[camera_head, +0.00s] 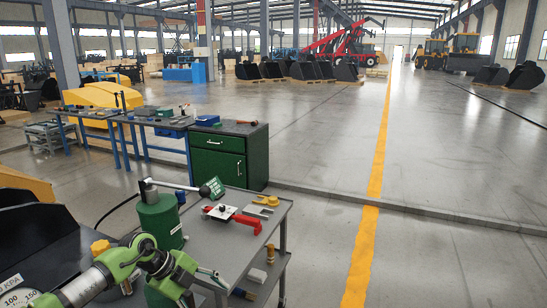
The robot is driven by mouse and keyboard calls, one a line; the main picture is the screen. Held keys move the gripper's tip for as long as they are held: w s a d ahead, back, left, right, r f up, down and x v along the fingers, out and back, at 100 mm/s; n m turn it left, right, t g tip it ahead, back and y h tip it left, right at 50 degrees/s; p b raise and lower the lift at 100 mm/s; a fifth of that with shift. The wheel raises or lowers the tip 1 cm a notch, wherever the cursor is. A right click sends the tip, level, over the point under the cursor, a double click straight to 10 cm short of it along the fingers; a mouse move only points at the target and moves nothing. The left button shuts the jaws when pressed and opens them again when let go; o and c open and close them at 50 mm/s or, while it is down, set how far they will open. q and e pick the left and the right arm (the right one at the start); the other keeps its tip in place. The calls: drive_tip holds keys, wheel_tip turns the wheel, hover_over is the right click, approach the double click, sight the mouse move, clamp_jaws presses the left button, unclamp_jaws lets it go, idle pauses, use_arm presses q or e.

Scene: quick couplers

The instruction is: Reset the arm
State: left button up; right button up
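My green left arm (110,268) comes in from the lower left corner and bends beside the green cylinder. My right arm and gripper are not in view. A green cylinder (160,222) with a lever handle and a green tag (213,188) stands upright at the cart's left end, just behind my arm.
A grey cart (213,248) carries a red-and-white tool (232,217) and a yellow part (266,200). A black bucket (45,245) and a gauge (15,296) are at the left. A green cabinet (228,158) stands behind. The floor right of the cart is clear.

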use_arm(q)
drive_tip(key=s+d+r+m+t+h, duration=0.1)
drive_tip(key=d+r+h, duration=0.15)
drive_tip(key=d, duration=0.45)
drive_tip(key=s+d+r+t+h, duration=0.1)
drive_tip(key=d+h, duration=0.2)
drive_tip(key=d, duration=0.3)
drive_tip(key=d+r+n+t+h, duration=0.4)
drive_tip(key=d+r+t, duration=0.2)
drive_tip(key=r, duration=0.4)
drive_tip(key=s+a+f+n+t+y, duration=0.1)
drive_tip(key=a+f+n+t+y, duration=0.1)
drive_tip(key=a+n+t+y, duration=0.85)
drive_tip(key=s+a+f+n+g+y, duration=0.6)
drive_tip(key=s+a+f+n+g, duration=0.35)
drive_tip(key=a+f, duration=0.2)
drive_tip(key=s+f+g, duration=0.4)
drive_tip(key=s+f, duration=0.1)
drive_tip(key=s, duration=0.7)
drive_tip(key=s+f+g, duration=0.4)
drive_tip(key=s+f, duration=0.1)
drive_tip(key=s, duration=0.7)
wheel_tip(320, 180, down, 26)
drive_tip(key=s+m+g, duration=0.1)
drive_tip(key=s+a+f+g, duration=0.1)
drive_tip(key=s+a+f, duration=0.2)
drive_tip(key=s+f, duration=1.3)
drive_tip(key=shift+s+a+f+h, duration=0.2)
drive_tip(key=shift+s+f+h, duration=0.15)
drive_tip(key=shift+s, duration=0.45)
